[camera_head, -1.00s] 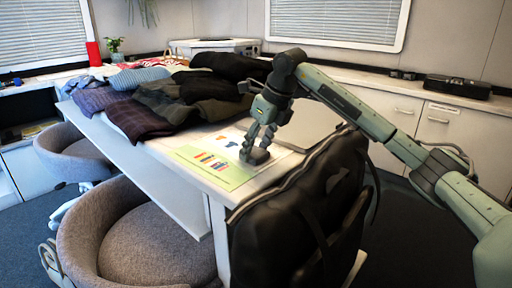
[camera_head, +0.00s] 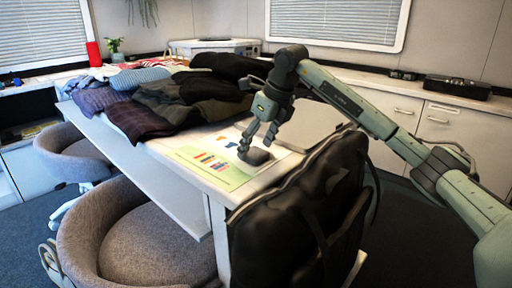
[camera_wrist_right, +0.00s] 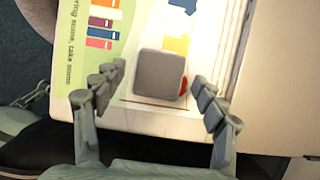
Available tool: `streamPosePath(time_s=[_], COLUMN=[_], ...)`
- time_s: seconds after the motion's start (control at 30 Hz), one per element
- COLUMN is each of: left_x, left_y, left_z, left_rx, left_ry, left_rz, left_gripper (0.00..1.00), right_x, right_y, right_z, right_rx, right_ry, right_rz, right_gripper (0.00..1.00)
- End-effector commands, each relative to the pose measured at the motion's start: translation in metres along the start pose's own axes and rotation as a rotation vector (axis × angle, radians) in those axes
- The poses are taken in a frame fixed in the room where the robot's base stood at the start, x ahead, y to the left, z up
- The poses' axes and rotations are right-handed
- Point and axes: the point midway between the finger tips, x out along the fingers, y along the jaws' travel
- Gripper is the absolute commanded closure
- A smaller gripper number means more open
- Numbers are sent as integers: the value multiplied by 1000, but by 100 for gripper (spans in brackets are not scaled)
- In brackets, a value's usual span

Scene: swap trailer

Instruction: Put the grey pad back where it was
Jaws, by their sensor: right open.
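The grey pad (camera_head: 259,156) lies on a white printed sheet near the table's front corner. In the right wrist view the grey pad (camera_wrist_right: 158,75) lies flat, with a thin brown line below it and yellow and red print showing at its edges. My right gripper (camera_head: 256,147) is open just above the pad. In the right wrist view its fingers (camera_wrist_right: 159,88) stand apart on either side of the pad, with gaps to both. My left gripper is out of view.
A green card (camera_head: 215,167) with coloured bars lies left of the pad. Piled clothes (camera_head: 165,100) cover the table's far part. A black backpack (camera_head: 300,215) stands at the near right edge. A light grey flat object (camera_head: 308,122) lies behind the gripper.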

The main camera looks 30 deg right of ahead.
Motion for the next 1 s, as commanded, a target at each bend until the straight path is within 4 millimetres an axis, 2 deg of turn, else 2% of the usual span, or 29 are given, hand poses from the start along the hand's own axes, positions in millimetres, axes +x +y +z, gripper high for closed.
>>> streamPosePath(time_s=[0.13, 0.3, 0.5, 0.7, 1.0], left_x=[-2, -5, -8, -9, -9], left_y=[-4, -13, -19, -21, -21], left_z=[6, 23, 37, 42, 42], left_rx=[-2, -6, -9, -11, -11], left_ry=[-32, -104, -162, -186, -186], left_rz=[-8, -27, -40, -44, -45], left_gripper=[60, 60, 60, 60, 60], right_x=[-33, -71, -102, -112, -113], right_y=[-1, -1, 0, 0, 0], right_z=[1, 1, 1, 0, 0], right_rx=[0, 0, 0, 0, 1], right_ry=[-5, -5, -3, -1, -1], right_rz=[-4, -2, -1, 0, 0], right_gripper=[29, 29, 29, 29, 29])
